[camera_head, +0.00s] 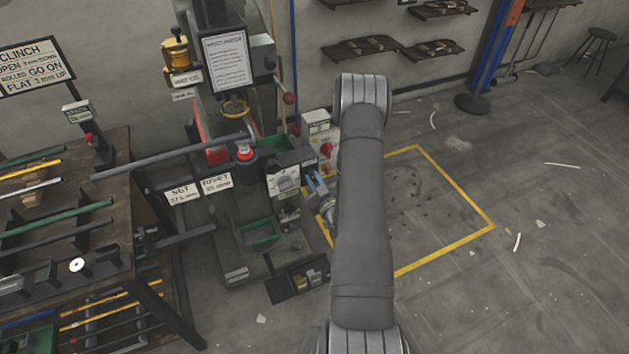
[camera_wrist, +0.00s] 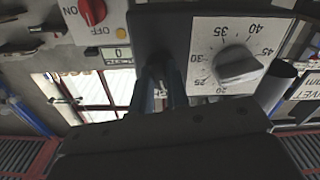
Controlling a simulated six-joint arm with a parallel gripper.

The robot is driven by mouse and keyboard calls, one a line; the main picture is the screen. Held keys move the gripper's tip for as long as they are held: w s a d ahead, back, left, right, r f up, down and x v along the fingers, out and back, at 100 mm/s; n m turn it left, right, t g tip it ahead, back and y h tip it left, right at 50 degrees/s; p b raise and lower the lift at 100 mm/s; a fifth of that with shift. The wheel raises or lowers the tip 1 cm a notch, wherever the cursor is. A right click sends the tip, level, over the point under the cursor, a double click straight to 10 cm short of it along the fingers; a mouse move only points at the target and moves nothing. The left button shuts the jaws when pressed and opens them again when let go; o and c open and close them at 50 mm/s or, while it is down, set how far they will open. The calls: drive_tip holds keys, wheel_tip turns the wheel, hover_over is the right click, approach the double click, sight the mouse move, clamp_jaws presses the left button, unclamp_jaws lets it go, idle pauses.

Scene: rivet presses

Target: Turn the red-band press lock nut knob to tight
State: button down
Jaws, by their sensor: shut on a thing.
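The red-band press stands left of centre in the head view, with a red band (camera_head: 213,150) on its column. My gripper (camera_head: 315,187) reaches to the right side of the press, beside a white dial plate (camera_head: 283,182). In the wrist view my gripper (camera_wrist: 161,88) has its two bluish fingers close together, shut on a small dark part, the lock nut knob (camera_wrist: 159,67), on the dark press face. The fingers hide most of the knob, and its setting cannot be read. The dial (camera_wrist: 238,65) with a grey knob and numbers sits just right of it.
A red switch knob (camera_wrist: 92,11) on a white ON/OFF box and a small counter reading 0 (camera_wrist: 119,54) are left of the fingers. A long grey bar (camera_head: 165,158) runs from the press over the workbench (camera_head: 128,165).

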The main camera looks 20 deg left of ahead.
drive_tip(key=shift+m, duration=1.2)
drive_tip(key=c, duration=1.4)
unclamp_jaws()
drive_tip(key=v, duration=1.7)
drive_tip(key=shift+s+d, duration=0.2)
drive_tip(key=shift+r, duration=0.1)
drive_tip(key=x, duration=1.7)
drive_tip(key=shift+w+a, duration=0.2)
drive_tip(key=shift+w, duration=0.05)
